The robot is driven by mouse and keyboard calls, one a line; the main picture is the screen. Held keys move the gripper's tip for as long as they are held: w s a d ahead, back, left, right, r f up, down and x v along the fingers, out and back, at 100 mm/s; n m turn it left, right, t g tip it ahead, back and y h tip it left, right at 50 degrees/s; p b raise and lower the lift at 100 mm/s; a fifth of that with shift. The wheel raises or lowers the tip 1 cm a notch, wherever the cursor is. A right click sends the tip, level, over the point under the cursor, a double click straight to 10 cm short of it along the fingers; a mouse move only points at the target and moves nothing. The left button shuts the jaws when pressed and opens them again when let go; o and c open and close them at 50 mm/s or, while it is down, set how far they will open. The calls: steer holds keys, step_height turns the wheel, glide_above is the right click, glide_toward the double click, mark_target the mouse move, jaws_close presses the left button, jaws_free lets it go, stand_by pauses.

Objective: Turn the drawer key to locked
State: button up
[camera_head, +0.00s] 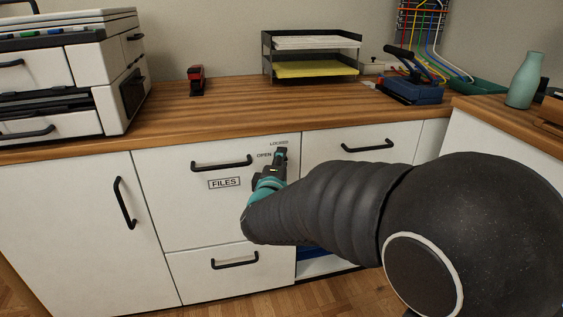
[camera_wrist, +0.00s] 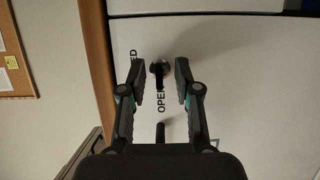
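The white drawer front (camera_head: 195,208) carries a FILES label (camera_head: 224,183) and the words LOCKED and OPEN near its upper right corner. My gripper (camera_head: 281,155) is at that corner and hides the key in the head view. In the wrist view the dark key (camera_wrist: 158,69) stands out from the drawer front, between the two fingertips of my open gripper (camera_wrist: 161,78). Gaps show on both sides of it. The word OPEN lies just below the key there; LOCKED is partly hidden by the left finger. Which word the key points to is hard to tell.
A black drawer handle (camera_head: 222,163) is left of my gripper, and another handle (camera_head: 367,146) is on the drawer to the right. The wooden desk edge (camera_head: 200,131) runs just above. A red stapler (camera_head: 196,81) and a paper tray (camera_head: 311,55) stand on the desk.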

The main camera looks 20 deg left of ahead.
jaws_close()
